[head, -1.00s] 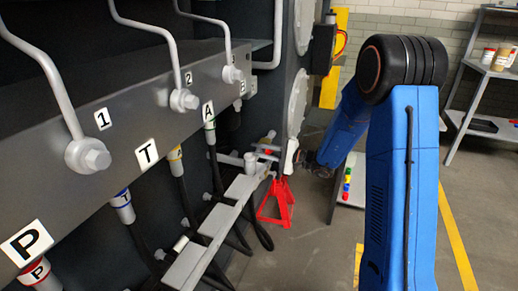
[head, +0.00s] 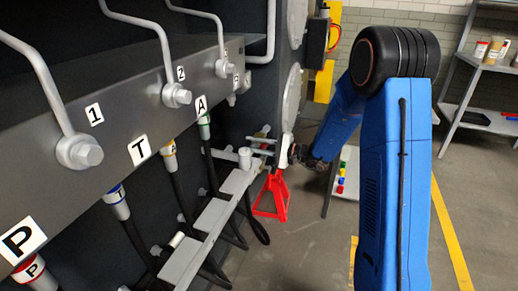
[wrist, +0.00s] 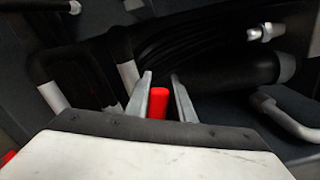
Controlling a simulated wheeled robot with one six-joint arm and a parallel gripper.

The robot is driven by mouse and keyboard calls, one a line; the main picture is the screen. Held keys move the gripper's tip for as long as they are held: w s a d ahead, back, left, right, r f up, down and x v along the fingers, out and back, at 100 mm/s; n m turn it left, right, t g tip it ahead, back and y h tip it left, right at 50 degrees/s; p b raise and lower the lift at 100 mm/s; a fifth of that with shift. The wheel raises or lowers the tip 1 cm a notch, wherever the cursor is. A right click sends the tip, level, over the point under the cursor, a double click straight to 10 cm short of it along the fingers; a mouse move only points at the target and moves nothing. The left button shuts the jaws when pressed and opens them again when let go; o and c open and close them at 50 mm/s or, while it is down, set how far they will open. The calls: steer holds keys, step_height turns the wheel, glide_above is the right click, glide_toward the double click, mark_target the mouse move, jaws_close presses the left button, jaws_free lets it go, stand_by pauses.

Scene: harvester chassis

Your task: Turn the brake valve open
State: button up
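A red rounded piece (wrist: 158,103), which looks like the brake valve's handle, stands between the two fingers of my gripper (wrist: 161,92) in the wrist view. The fingers are apart, one on each side of it, with a narrow dark gap seeming to show at each side. Whether either finger touches it is unclear. In the head view my gripper (head: 262,146) is small and far off, by the dark chassis wall above a red jack stand. The valve body and the red piece cannot be made out clearly there.
A grey manifold (head: 130,110) with labels and bent lever handles runs along the left. Black hoses (head: 140,240) hang below it, behind a grey step rail (head: 215,215). The red jack stand (head: 272,195) stands close below my gripper. The floor at right is clear before a shelf (head: 480,115).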

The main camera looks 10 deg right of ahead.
steer(key=shift+f, duration=0.15)
steer(key=w+d+r+m, duration=0.1)
steer(key=w+r+m, duration=0.1)
steer(key=m, duration=0.1)
steer(key=w+d+r+m, duration=0.1)
steer(key=w+r+m, duration=0.1)
steer(key=m, duration=0.2)
steer(key=w+d+r+m, duration=0.1)
steer(key=w+r+m, duration=0.1)
steer(key=m, duration=0.1)
steer(key=shift+d+r, duration=0.15)
steer(key=shift+d, duration=0.05)
steer(key=w+m, duration=0.1)
steer(key=w+d+m, duration=0.1)
steer(key=m, duration=0.1)
steer(key=shift+w+d+r, duration=0.1)
steer(key=shift+d+r, duration=0.05)
steer(key=shift+r, duration=0.05)
steer(key=v, duration=1.7)
steer(key=s+a+r+n+g+h, duration=0.2)
steer(key=s+a+n+g, duration=0.35)
steer(key=s+a, duration=0.6)
steer(key=s+f+n+g+h, duration=0.1)
steer(key=s+n+h, duration=0.4)
steer(key=s, duration=1.3)
steer(key=shift+s+a+n+g+h, duration=0.25)
steer(key=shift+a+n+g, duration=0.3)
steer(key=shift+n, duration=1.1)
